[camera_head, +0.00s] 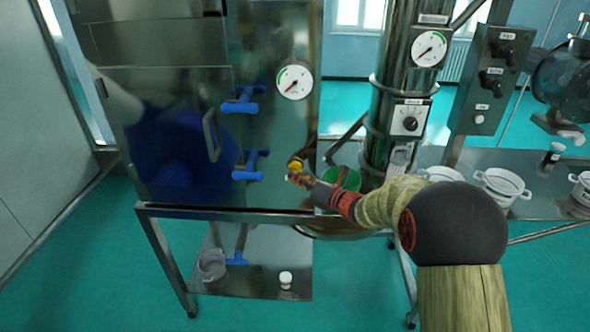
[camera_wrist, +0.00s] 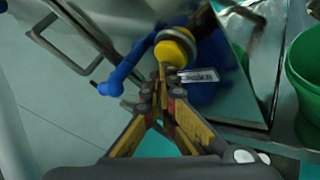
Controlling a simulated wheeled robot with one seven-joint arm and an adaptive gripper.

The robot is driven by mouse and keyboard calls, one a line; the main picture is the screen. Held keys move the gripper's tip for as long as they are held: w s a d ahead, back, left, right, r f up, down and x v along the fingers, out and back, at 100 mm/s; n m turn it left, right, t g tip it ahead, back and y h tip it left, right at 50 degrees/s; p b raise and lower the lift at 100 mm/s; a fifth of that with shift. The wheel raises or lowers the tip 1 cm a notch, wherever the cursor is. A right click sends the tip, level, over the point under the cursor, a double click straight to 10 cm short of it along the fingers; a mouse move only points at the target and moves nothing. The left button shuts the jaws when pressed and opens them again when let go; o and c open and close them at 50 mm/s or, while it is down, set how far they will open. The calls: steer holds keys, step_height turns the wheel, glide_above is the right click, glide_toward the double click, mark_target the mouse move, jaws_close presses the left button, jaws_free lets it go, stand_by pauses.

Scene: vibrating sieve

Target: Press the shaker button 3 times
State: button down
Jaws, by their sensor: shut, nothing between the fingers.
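The shaker button is a yellow round cap (camera_head: 295,166) on a dark round base, on the front of the steel cabinet near its right edge. It also shows in the wrist view as a yellow disc (camera_wrist: 174,48). My gripper (camera_head: 300,180) is shut and empty, its fingers together. In the wrist view my gripper's fingertips (camera_wrist: 161,78) lie right at the lower edge of the yellow cap. I cannot tell whether they touch it or stop just short. I cannot tell whether the cap is pressed in.
Blue valve handles (camera_head: 247,165) and a door handle (camera_head: 211,136) stick out left of the button. A green bucket (camera_head: 346,180) stands close on the right, by the steel column (camera_head: 398,100). White pots (camera_head: 502,186) stand on the right table.

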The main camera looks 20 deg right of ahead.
steer(key=shift+w+d+r+b, duration=0.15)
steer(key=shift+w+b, duration=0.1)
steer(key=shift+w, duration=0.2)
steer(key=shift+w+d+f+b, duration=0.1)
steer(key=shift+w+b, duration=0.1)
steer(key=shift+w, duration=0.2)
stand_by(0.8)
steer(key=shift+s, duration=0.15)
steer(key=shift+s+a+b, duration=0.2)
steer(key=shift+s+b, duration=0.15)
steer(key=shift+s, duration=0.2)
steer(key=shift+s+a+b, duration=0.2)
steer(key=shift+s+b, duration=0.1)
steer(key=shift+s, duration=0.2)
steer(key=shift+s+a+b, duration=0.25)
steer(key=shift+s+b, duration=0.15)
steer(key=shift+s, duration=0.4)
steer(key=shift+s+a+b, duration=0.25)
steer(key=shift+s+b, duration=0.1)
steer(key=shift+s, duration=0.45)
steer(key=shift+s+a+b, duration=0.25)
steer(key=shift+s+b, duration=0.15)
steer(key=shift+s, duration=0.4)
